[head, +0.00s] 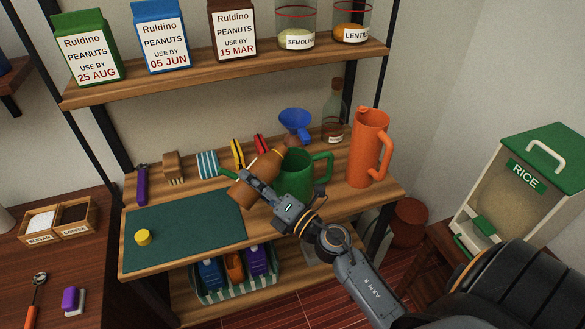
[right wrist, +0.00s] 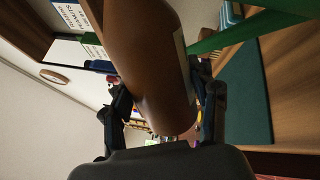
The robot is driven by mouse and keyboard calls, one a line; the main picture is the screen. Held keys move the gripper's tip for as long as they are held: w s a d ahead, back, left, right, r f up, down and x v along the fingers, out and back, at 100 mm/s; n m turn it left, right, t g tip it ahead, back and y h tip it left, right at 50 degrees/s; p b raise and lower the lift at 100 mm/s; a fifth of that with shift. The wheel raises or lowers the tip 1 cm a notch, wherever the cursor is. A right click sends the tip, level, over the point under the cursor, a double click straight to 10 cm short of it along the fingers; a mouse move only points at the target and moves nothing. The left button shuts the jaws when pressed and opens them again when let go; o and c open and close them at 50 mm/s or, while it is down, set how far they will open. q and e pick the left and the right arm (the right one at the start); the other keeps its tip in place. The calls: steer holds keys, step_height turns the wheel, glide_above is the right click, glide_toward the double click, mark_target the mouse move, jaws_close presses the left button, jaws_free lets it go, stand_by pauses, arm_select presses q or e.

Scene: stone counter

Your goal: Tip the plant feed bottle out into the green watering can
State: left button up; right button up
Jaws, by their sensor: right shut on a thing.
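The brown plant feed bottle (head: 257,178) is held tilted, its base to the lower left and its neck to the upper right, near the rim of the green watering can (head: 297,180). I cannot tell if liquid is flowing. The can stands upright on the shelf, handle to the right, spout to the left, partly behind my right gripper (head: 262,192). That gripper is shut around the bottle. In the right wrist view the bottle (right wrist: 150,65) fills the space between the fingers (right wrist: 165,115), and a green strip shows at upper right. My left gripper is not in view.
An orange jug (head: 366,150) stands right of the can, with a blue funnel (head: 296,122) and a clear bottle (head: 334,115) behind. A yellow cap (head: 142,237) lies on the green mat (head: 185,235). The upper shelf (head: 200,80) holds cartons and jars.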

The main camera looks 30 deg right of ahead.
mark_target(272, 178)
steer(key=n, duration=0.1)
steer(key=d+n, duration=0.1)
steer(key=n, duration=0.1)
steer(key=shift+w+d+y, duration=0.1)
steer(key=shift+w+y, duration=0.1)
steer(key=shift+y, duration=0.1)
steer(key=f+n+b, duration=0.1)
steer(key=d+f+b, duration=0.1)
steer(key=shift+w+n+g+b, duration=0.1)
steer(key=shift+n+g+b, duration=0.2)
steer(key=shift+n, duration=1)
step_height(272, 178, up, 4)
steer(key=p, duration=0.4)
steer(key=shift+d+r, duration=0.15)
steer(key=shift+r+n+g, duration=0.15)
steer(key=shift+n+g, duration=0.15)
steer(key=shift+n, duration=0.3)
steer(key=shift+f+n+b, duration=0.3)
steer(key=shift+f+n, duration=0.2)
steer(key=shift+n, duration=0.3)
steer(key=shift+n+y, duration=0.3)
steer(key=shift+n, duration=0.4)
steer(key=shift+r+n+p, duration=0.45)
steer(key=shift+n+p, duration=0.15)
steer(key=shift+p, duration=0.1)
steer(key=shift+w+f+n+g, duration=0.1)
steer(key=shift+f+n+g, duration=0.2)
steer(key=shift+n, duration=0.2)
steer(key=shift+f+n, duration=0.15)
steer(key=shift+n, duration=0.55)
